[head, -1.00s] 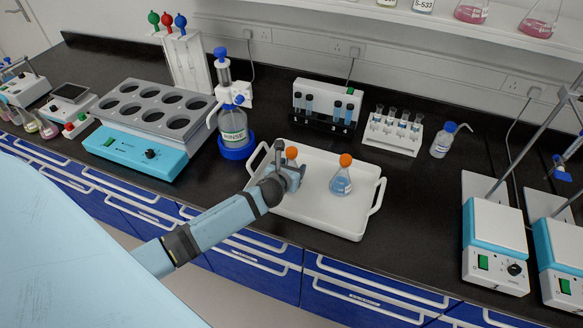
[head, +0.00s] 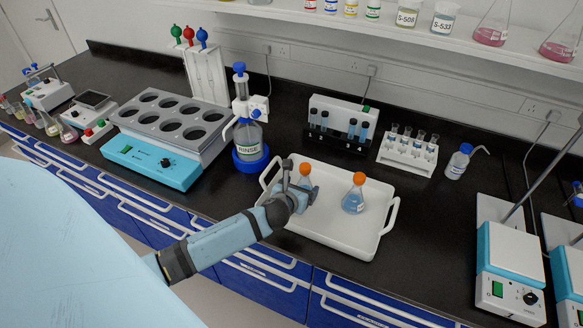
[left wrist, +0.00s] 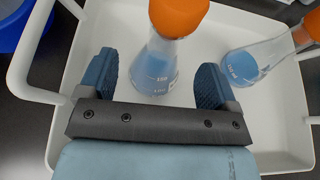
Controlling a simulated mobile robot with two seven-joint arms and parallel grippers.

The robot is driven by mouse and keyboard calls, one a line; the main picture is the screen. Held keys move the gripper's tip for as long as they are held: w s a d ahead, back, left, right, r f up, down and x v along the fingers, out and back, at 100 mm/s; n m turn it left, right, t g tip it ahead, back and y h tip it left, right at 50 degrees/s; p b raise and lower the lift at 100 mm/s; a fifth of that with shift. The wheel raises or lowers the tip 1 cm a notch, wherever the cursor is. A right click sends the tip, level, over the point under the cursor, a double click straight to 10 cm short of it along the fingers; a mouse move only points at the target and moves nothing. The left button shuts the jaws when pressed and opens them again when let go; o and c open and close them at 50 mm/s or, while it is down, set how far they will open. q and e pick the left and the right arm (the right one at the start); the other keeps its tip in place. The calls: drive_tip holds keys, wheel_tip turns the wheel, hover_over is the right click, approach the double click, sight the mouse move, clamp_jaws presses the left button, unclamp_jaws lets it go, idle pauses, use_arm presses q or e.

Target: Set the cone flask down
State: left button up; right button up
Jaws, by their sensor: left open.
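A cone flask (left wrist: 155,70) with blue liquid and an orange cap stands in the white tray, between the spread fingers of my left gripper (left wrist: 153,85). The fingers are apart from its glass on both sides. In the head view this flask's orange cap (head: 305,169) shows just behind my left gripper (head: 304,190), which hides most of its body. A second cone flask (head: 353,199) with blue liquid and an orange cap stands to its right in the same tray; it also shows in the left wrist view (left wrist: 245,62). My right gripper is out of view.
The white tray (head: 330,238) has raised rims and side handles. A rinse bottle (head: 249,140) on a blue base stands left of it. Vial racks (head: 340,125) stand behind, a wash bottle (head: 458,162) to the right.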

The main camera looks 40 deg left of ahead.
use_arm(q)
drive_tip(key=v, duration=0.8)
drive_tip(key=shift+s, duration=0.2)
drive_tip(key=s+d+r+n+g+h, duration=0.2)
drive_tip(key=s+d+n+g, duration=0.25)
drive_tip(key=s+n, duration=0.9)
drive_tip(key=s+d+r+n+g+h, duration=0.15)
drive_tip(key=s+d+n+g, duration=0.55)
drive_tip(key=n, duration=1.1)
drive_tip(key=w+d+f+t+h, duration=0.1)
drive_tip(key=w+f+t, duration=0.1)
drive_tip(key=f+t, duration=0.2)
drive_tip(key=w+d+f+t+h+p, duration=0.1)
drive_tip(key=w+d+f+t, duration=0.1)
drive_tip(key=f+t, duration=0.3)
wheel_tip(320, 180, down, 3)
drive_tip(key=shift+d+r+m, duration=0.1)
drive_tip(key=shift+d+m, duration=0.1)
drive_tip(key=shift+m, duration=0.25)
